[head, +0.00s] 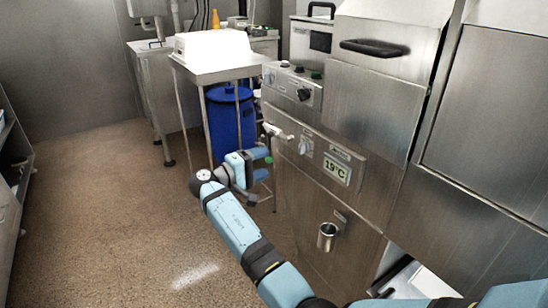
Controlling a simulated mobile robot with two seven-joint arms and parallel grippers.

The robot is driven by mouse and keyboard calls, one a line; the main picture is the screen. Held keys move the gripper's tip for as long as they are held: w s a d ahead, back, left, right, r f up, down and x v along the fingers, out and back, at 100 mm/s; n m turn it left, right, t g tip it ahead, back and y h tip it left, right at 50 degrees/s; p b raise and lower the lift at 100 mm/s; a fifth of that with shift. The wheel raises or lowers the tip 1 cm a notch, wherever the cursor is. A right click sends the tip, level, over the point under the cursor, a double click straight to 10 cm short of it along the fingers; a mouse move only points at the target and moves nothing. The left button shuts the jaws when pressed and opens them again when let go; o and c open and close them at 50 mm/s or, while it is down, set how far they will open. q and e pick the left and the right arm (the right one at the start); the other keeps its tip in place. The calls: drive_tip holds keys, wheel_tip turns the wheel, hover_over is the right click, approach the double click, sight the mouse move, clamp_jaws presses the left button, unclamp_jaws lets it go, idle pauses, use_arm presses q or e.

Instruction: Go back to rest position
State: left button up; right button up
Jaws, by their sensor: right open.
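My right gripper (265,163) is at the picture's middle. Its arm comes in from the lower right and bends at the wrist. The gripper points right, with its fingers apart and nothing seen between them. It appears in front of the blue bin and the left edge of the steel machine (345,220). I cannot tell whether it touches the machine. My left gripper is not in view.
A steel table (216,72) with a white box (212,46) stands at the back, a blue bin (228,122) beneath it. The machine has a black handle (375,47) and a small metal cup (326,236). Shelving (10,165) is at far left. The brown floor (100,220) is clear.

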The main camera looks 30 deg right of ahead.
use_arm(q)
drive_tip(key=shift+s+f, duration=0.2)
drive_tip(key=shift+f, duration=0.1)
use_arm(e)
drive_tip(key=shift+a, duration=0.3)
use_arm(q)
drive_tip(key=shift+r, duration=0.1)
